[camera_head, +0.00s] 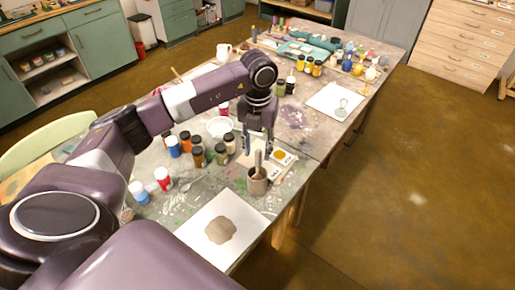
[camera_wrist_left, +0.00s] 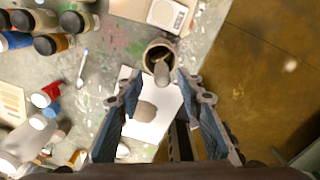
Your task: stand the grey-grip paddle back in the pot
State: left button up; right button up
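The grey-brown pot (camera_head: 257,187) stands upright near the table's right edge. A paddle (camera_head: 258,160) with a greyish-brown upper end stands in it, leaning slightly; its lower part is hidden inside. In the left wrist view the pot (camera_wrist_left: 152,47) and paddle (camera_wrist_left: 162,72) lie just beyond my fingertips. My left gripper (camera_head: 258,148) is open, pointing down, with its fingers on either side above the paddle's top. The fingers also show apart in the wrist view (camera_wrist_left: 160,80), with nothing held between them. My right gripper is not in view.
A white sheet (camera_head: 248,217) with a grey-brown patch (camera_head: 221,231) lies in front of the pot. Several jars (camera_head: 198,157) stand to the left. The floor (camera_head: 400,200) is clear on the right.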

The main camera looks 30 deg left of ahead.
pick_arm(q)
jog(key=shift+r, duration=0.1)
notch_tip(320, 180, up, 12)
dwell(0.5)
dwell(1.0)
